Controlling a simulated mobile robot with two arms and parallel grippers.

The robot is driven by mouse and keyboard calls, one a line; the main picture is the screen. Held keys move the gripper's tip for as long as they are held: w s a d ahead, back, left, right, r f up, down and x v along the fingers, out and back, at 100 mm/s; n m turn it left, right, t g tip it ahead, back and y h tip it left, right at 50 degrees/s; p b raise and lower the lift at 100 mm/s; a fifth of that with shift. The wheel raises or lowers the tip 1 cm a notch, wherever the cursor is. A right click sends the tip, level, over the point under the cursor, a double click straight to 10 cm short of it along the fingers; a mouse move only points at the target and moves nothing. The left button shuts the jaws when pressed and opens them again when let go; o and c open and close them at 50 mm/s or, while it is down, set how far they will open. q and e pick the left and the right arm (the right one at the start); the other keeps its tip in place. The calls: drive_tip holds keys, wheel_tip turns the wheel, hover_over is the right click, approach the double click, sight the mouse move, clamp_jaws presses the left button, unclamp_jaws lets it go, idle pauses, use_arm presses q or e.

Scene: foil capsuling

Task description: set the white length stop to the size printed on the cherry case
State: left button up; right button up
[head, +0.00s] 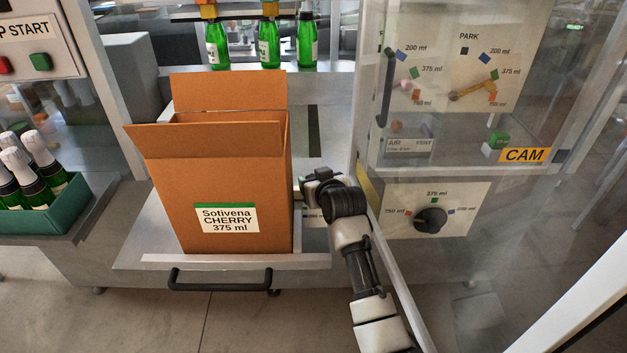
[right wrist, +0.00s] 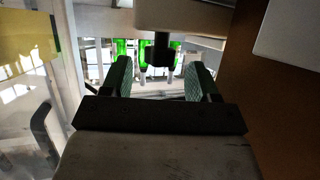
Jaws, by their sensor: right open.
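The cherry case (head: 240,165) is an open brown carton on the shelf; its label (head: 228,217) reads "Sotivena CHERRY 375 ml". My right gripper (head: 318,182) is just right of the case; in the head view its fingertips are hard to make out. In the right wrist view my right gripper (right wrist: 161,78) is open, with two dark fingers apart. A black knob or post (right wrist: 160,50) under a pale block (right wrist: 188,17) shows beyond and between the fingers. I cannot tell if this block is the white length stop. My left gripper is out of view.
A dial (head: 431,219) on the right panel has size marks including 375 ml. A lever plate (head: 480,55) stands above it. Green bottles (head: 269,42) stand behind the case. A green crate (head: 68,205) of bottles is at left. A clear door panel (head: 500,260) stands at right.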

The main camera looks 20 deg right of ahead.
drive_tip(key=shift+x, duration=1.1)
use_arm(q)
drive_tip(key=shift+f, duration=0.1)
use_arm(e)
clamp_jaws()
drive_tip(key=shift+s+a+r+p, duration=0.1)
drive_tip(key=shift+s+p, duration=0.2)
drive_tip(key=shift+p, duration=0.25)
drive_tip(key=shift+s+a+p, duration=0.25)
drive_tip(key=shift+s+p, duration=0.4)
drive_tip(key=shift+s, duration=0.35)
drive_tip(key=shift+s+a, duration=0.1)
drive_tip(key=shift+s, duration=0.15)
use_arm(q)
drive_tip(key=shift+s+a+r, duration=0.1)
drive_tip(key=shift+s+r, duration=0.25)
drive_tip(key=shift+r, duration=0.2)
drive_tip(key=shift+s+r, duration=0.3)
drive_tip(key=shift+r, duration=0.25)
use_arm(e)
unclamp_jaws()
drive_tip(key=shift+w, duration=0.15)
